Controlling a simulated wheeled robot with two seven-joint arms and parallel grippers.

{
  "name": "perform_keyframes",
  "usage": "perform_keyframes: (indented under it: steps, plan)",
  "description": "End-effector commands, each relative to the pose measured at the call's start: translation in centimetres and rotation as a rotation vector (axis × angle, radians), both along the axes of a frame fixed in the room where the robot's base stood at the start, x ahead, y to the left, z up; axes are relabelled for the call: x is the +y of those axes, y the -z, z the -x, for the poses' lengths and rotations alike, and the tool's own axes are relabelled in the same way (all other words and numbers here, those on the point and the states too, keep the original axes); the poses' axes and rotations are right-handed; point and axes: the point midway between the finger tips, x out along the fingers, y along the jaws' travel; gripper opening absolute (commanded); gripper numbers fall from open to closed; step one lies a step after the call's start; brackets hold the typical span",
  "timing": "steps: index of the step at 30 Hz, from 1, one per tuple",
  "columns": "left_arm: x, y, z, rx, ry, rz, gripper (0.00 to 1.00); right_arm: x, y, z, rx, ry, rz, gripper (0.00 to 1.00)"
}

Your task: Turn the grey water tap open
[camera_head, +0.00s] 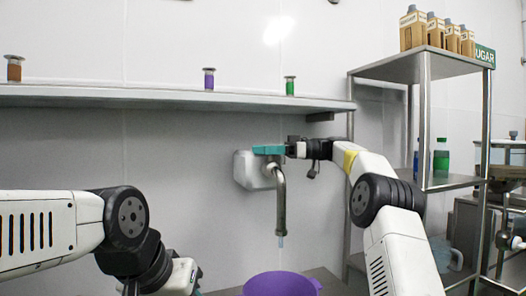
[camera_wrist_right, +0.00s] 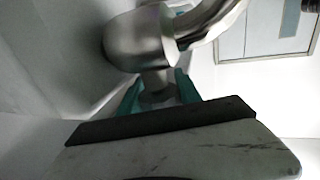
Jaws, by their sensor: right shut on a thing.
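The grey water tap (camera_head: 280,200) is fixed to the back wall, with its curved spout pointing down. In the right wrist view, the teal fingers (camera_wrist_right: 158,92) are shut on the tap's small metal handle, beside the rounded tap body (camera_wrist_right: 140,40). My left arm reaches in at the lower left; its fingers are out of view.
A purple bucket (camera_head: 282,285) stands below the spout. A wall shelf (camera_head: 170,96) with small coloured vials runs above the tap. A metal rack (camera_head: 425,110) at the right bears several cartons and a green bottle (camera_head: 441,157).

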Motion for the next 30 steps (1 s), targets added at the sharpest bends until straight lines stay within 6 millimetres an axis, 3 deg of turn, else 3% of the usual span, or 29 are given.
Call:
perform_keyframes:
  steps: [21, 22, 25, 30]
  plan:
    - [0.0, 0.0, 0.0, 0.0, 0.0, 0.0, 0.36, -0.03, -0.29, 0.12, -0.002, -0.042, -0.006, 0.0]
    - [0.0, 0.0, 0.0, 0.0, 0.0, 0.0, 0.36, -0.03, -0.29, 0.12, -0.002, -0.042, -0.006, 0.44]
    - [0.0, 0.0, 0.0, 0.0, 0.0, 0.0, 0.36, -0.03, -0.26, 0.12, -0.001, -0.042, -0.005, 0.62]
    - [0.0, 0.0, 0.0, 0.0, 0.0, 0.0, 0.36, -0.03, -0.18, 0.12, -0.002, -0.043, -0.004, 0.62]
